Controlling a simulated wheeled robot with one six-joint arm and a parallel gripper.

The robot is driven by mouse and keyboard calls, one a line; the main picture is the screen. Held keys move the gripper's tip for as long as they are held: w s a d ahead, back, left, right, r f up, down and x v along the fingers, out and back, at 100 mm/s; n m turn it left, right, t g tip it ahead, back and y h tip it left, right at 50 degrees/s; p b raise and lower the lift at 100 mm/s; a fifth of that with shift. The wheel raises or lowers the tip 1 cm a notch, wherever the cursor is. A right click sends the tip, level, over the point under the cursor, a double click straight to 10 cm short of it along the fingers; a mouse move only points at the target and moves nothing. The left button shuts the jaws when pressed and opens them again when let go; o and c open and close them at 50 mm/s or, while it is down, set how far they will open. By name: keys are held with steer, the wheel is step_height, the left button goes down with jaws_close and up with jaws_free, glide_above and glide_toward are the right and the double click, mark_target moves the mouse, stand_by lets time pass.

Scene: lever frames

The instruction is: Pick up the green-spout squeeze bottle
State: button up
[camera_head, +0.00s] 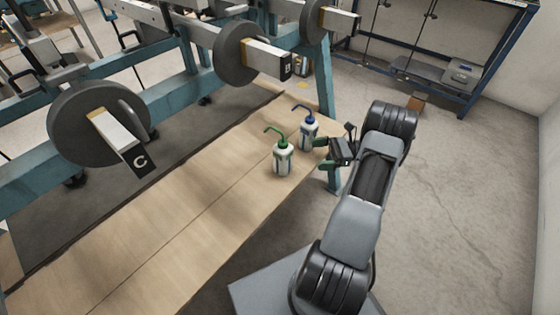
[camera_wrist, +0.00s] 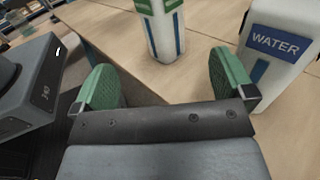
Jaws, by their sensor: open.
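The green-spout squeeze bottle (camera_head: 283,158) stands upright on the wooden bench in the head view. It has a white body and a bent green spout. In the wrist view its lower body (camera_wrist: 164,32) shows beyond the fingertips, with its top cut off. A blue-spout bottle (camera_head: 308,132) stands upright just behind and right of it. That bottle, labelled WATER (camera_wrist: 276,45), is at the right in the wrist view. My gripper (camera_wrist: 163,85) is open with green finger pads and nothing between them. In the head view my gripper (camera_head: 325,153) is right of both bottles, near the bench edge.
The wooden bench top (camera_head: 190,210) is clear to the left of the bottles. A teal frame (camera_head: 170,95) with large grey discs, one lever marked C (camera_head: 140,161), stands behind. A blue-framed rack (camera_head: 465,60) stands at the back right. Bare floor lies right.

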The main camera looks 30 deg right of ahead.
mark_target(283, 157)
steer(key=b+x, duration=0.1)
steer(key=x, duration=0.6)
steer(key=shift+w+a+f, duration=0.15)
steer(key=shift+a, duration=0.1)
steer(key=b+x, duration=0.2)
steer(key=x, duration=0.2)
steer(key=shift+w+a+f, duration=0.1)
steer(key=shift+w+a, duration=0.05)
steer(key=shift+a, duration=0.1)
steer(key=shift+w+a+b, duration=0.15)
steer(key=shift+a+b, duration=0.15)
steer(key=shift+a, duration=0.1)
steer(key=shift+c, duration=0.3)
steer(key=c, duration=0.7)
